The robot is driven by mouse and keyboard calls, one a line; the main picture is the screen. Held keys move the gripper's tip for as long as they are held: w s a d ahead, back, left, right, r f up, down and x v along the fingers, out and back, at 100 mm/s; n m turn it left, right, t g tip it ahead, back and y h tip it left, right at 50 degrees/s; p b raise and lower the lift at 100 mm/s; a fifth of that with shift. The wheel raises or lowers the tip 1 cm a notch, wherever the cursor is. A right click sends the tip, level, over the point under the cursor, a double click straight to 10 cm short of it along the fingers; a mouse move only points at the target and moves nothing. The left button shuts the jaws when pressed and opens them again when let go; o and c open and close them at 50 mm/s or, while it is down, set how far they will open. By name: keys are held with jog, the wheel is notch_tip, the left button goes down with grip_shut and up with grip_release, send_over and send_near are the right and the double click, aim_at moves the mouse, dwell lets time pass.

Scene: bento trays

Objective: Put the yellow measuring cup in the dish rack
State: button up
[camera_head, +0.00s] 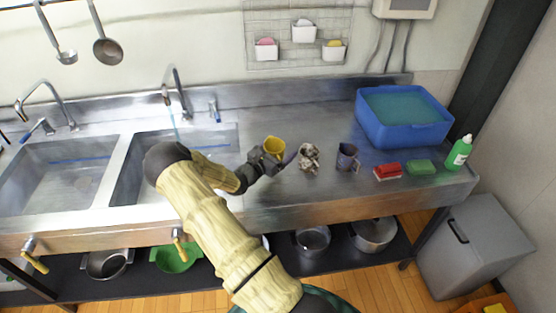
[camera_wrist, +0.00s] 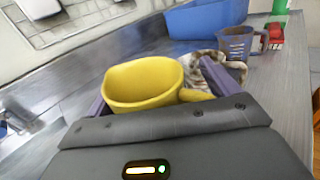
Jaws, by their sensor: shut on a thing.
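The yellow measuring cup (camera_head: 273,146) is at my gripper (camera_head: 272,161), over the counter just right of the right sink basin. In the wrist view, the cup (camera_wrist: 140,86) sits between the two purple fingers of my gripper (camera_wrist: 157,93). The gripper is shut on it. The cup's opening faces up, slightly tilted, and its handle points right. Whether it touches the counter I cannot tell. I cannot make out a dish rack in either view.
A brown-and-white mottled cup (camera_head: 309,157) and a dark mug (camera_head: 347,157) stand right of my gripper. A tap runs into the right basin (camera_head: 140,187).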

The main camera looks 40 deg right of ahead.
jog(key=shift+w+a, duration=0.1)
jog(key=shift+w, duration=0.05)
jog(key=shift+f+p, duration=0.55)
jog(key=shift+f, duration=1.75)
jog(key=shift+f, duration=0.15)
jog(key=o, duration=1)
jog(key=shift+f, duration=0.1)
jog(key=s+a+b, duration=0.1)
jog(key=a, duration=0.4)
jog(key=s+a+b, duration=0.1)
jog(key=a, duration=0.5)
jog(key=s+a+b, duration=0.1)
jog(key=a+b, duration=0.1)
jog(key=a, duration=0.4)
